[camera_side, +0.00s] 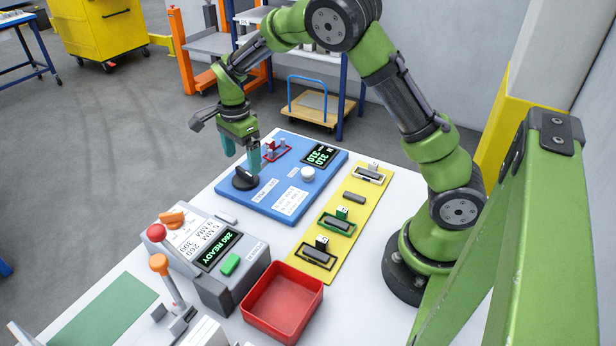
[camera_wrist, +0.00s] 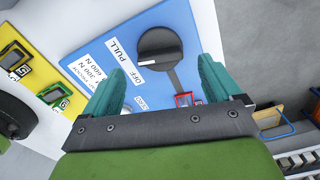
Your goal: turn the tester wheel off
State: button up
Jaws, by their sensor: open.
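The tester is a blue panel (camera_side: 262,198) on the white table, with a black round wheel (camera_side: 244,180) near its left corner. In the wrist view the wheel (camera_wrist: 155,45) has a raised bar across it, and a dark strip runs from it toward the lower right. A white label (camera_wrist: 128,68) with the words OFF and PULL lies beside it. My gripper (camera_side: 242,162) is open and empty, pointing down just above the wheel. In the wrist view its teal fingers (camera_wrist: 162,68) stand apart on either side of the wheel's lower part. I cannot tell whether they touch it.
A red-outlined fixture (camera_side: 275,150), a display (camera_side: 320,155) and a white knob (camera_side: 308,173) are on the panel. A yellow board (camera_side: 345,215) with several small pieces lies to the right. A grey console (camera_side: 212,250) with levers and a red tray (camera_side: 283,300) stand in front.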

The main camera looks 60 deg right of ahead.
aim_at(244, 171)
jog(key=shift+f, duration=2.05)
jog(key=shift+c, duration=0.4)
jog(key=c, duration=1)
